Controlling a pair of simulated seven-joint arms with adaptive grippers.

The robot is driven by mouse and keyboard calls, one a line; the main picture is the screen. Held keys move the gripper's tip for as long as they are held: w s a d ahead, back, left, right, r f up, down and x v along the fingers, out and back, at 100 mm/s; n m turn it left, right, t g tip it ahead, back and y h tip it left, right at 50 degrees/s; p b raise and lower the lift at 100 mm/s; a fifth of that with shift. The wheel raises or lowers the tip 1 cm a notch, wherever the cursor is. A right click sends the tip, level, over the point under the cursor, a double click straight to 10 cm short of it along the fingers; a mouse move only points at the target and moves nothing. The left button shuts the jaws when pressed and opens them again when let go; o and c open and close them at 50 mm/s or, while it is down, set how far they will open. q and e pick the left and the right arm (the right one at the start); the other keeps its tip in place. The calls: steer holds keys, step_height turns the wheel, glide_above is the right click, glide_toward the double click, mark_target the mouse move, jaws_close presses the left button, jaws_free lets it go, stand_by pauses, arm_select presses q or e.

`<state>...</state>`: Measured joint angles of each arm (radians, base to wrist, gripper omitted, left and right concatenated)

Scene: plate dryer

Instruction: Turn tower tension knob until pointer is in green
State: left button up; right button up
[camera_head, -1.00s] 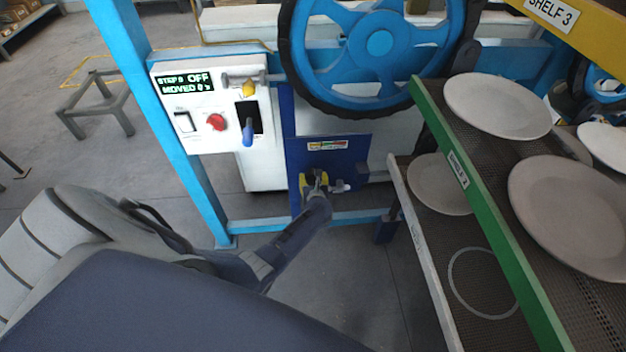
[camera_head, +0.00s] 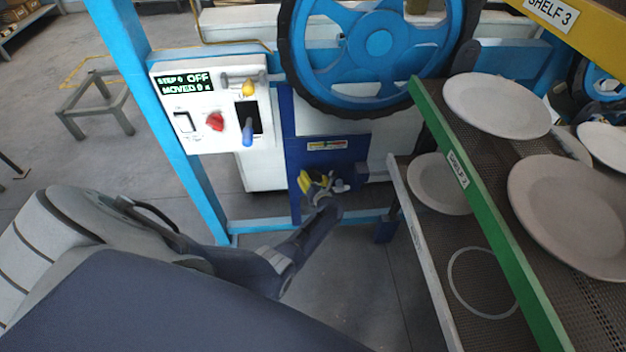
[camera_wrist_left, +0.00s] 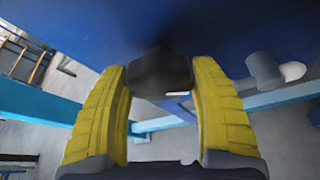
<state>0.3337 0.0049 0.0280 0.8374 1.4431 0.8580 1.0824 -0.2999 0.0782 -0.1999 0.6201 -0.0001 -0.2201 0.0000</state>
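The dark tension knob (camera_wrist_left: 160,72) sticks out from the blue panel, between my left gripper's (camera_wrist_left: 160,80) yellow fingertips in the left wrist view. Both fingertips appear to touch its sides. In the head view my left gripper (camera_head: 318,184) is tilted at the lower part of the blue panel (camera_head: 345,160) and mostly hides the knob. A small coloured scale (camera_head: 327,145) sits on the panel above the gripper. Its pointer is too small to read. My right gripper is not in view.
A grey cylinder with a pale end (camera_wrist_left: 265,70) juts out beside the right finger. A white control box (camera_head: 212,105) reading OFF stands up left. A large blue wheel (camera_head: 379,41) is above. Shelves with plates (camera_head: 497,105) stand on the right.

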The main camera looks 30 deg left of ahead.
arm_select(q)
steer(key=o, duration=0.4)
steer(key=shift+o, duration=0.2)
steer(key=shift+s+d+r, duration=0.1)
steer(key=shift+s+d, duration=0.3)
steer(key=shift+d, duration=0.1)
steer(key=v, duration=1)
steer(key=shift+s+d+r, duration=0.2)
steer(key=shift+s, duration=0.05)
steer(key=s+d+f+m+t+h, duration=0.1)
steer(key=s+d+f+m+h, duration=0.45)
steer(key=s+f+m, duration=0.6)
steer(key=s+d+f+m+h, duration=0.4)
steer(key=s+d+f+m, duration=0.3)
steer(key=f+m, duration=0.8)
steer(key=s+a+f+m+g, duration=0.2)
steer(key=s+f+m+g, duration=0.1)
steer(key=s, duration=0.9)
steer(key=s+a+f+m+g, duration=0.2)
steer(key=s+f+m, duration=0.3)
steer(key=s+m, duration=0.3)
steer(key=s+a+f+m+g, duration=0.2)
steer(key=s+f+m+g, duration=0.2)
steer(key=s, duration=1.2)
steer(key=shift+s+m, duration=0.15)
steer(key=shift+m, duration=1)
